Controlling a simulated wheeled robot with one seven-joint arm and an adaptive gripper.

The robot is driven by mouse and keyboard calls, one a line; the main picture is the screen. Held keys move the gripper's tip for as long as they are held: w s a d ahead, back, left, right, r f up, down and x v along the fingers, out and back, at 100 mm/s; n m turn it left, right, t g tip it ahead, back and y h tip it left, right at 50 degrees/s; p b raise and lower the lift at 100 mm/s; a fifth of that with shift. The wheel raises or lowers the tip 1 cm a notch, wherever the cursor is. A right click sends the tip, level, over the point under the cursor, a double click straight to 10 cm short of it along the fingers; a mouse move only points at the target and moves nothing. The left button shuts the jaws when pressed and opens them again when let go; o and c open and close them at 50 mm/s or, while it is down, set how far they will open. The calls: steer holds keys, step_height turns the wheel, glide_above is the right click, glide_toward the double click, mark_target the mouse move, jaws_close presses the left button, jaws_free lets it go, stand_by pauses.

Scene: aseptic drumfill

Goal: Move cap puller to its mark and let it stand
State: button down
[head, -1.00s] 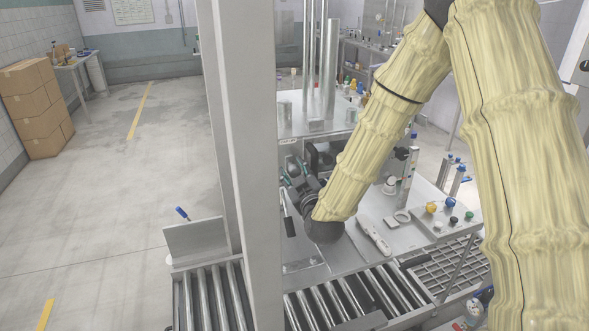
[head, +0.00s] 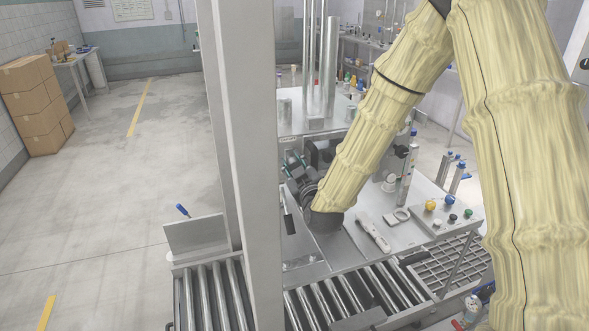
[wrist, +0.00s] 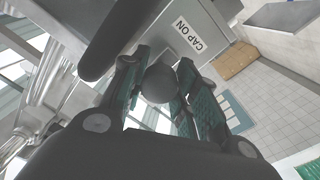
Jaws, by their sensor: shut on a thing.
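My gripper (head: 295,164) is over the left part of the steel workbench, close to the grey post. It also shows in the wrist view (wrist: 160,88), where its green-padded fingers are closed around a dark, rounded piece (wrist: 158,84). I take this piece to be the cap puller, seen end-on; its full shape is hidden by the fingers. A long dark bar (wrist: 118,38) crosses the upper left of the wrist view; I cannot tell whether it belongs to the puller. I cannot make out the mark.
The grey post (head: 243,150) stands just left of the gripper. A roller conveyor (head: 345,297) runs along the bench front. A pale tool (head: 374,232), a ring (head: 401,214) and a plate of coloured caps (head: 445,217) lie to the right.

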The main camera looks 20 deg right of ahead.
step_height(320, 180, up, 3)
steer(key=shift+r, duration=0.15)
steer(key=c, duration=1.3)
jaws_free()
steer(key=s, duration=1.2)
